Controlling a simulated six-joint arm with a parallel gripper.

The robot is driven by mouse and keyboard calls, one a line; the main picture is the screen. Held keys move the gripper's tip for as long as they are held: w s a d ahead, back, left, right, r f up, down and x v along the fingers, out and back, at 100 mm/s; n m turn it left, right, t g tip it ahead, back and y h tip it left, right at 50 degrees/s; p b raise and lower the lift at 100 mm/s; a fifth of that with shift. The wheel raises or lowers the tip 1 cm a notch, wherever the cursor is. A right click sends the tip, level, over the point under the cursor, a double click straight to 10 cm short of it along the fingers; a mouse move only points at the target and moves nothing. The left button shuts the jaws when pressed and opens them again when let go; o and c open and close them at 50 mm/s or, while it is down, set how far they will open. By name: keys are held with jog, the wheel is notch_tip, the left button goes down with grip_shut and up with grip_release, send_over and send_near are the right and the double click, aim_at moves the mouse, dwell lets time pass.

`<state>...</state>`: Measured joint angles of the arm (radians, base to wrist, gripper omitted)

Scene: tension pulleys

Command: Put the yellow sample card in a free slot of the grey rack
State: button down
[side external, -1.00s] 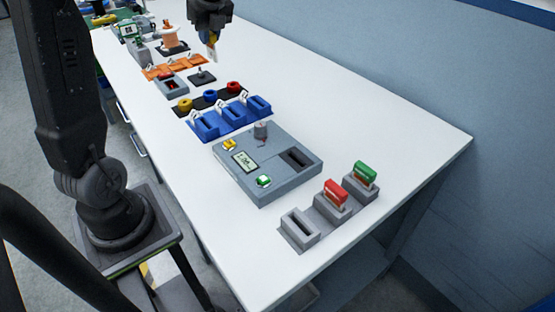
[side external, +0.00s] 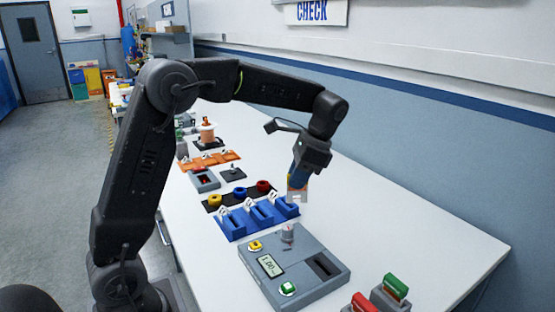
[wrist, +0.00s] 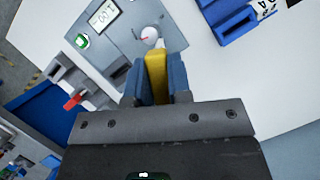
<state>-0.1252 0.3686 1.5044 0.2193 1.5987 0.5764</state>
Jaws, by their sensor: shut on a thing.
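My gripper (side external: 298,188) is shut on the yellow sample card (wrist: 156,75), held between its two blue fingers in the wrist view. In the side external view, it hangs above the white bench beside the blue holders.
Coloured rings, orange holders (side external: 205,164) and a spool (side external: 207,131) stand farther back. The bench at right is clear.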

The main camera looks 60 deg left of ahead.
jog(key=s+d+f+n+t+h, duration=0.25)
jog(key=s+d+n, duration=0.35)
jog(key=d+n, duration=0.65)
jog(key=s+d+f+n+t+h, duration=0.15)
jog(key=s+d+n+h, duration=0.35)
jog(key=d+n, duration=0.75)
jog(key=shift+m+y, duration=0.55)
jog(key=shift+m, duration=0.15)
jog(key=shift+s+x, duration=0.15)
jog(key=shift+x, duration=0.95)
jog(key=shift+s+x, duration=0.15)
jog(key=shift+x, duration=1)
jog(key=shift+a+f, duration=0.1)
jog(key=shift+f, duration=1.95)
jog(key=c, duration=0.7)
grip_release()
jog(key=shift+o, duration=0.2)
jog(key=shift+r, duration=0.1)
notch_tip(320, 180, up, 8)
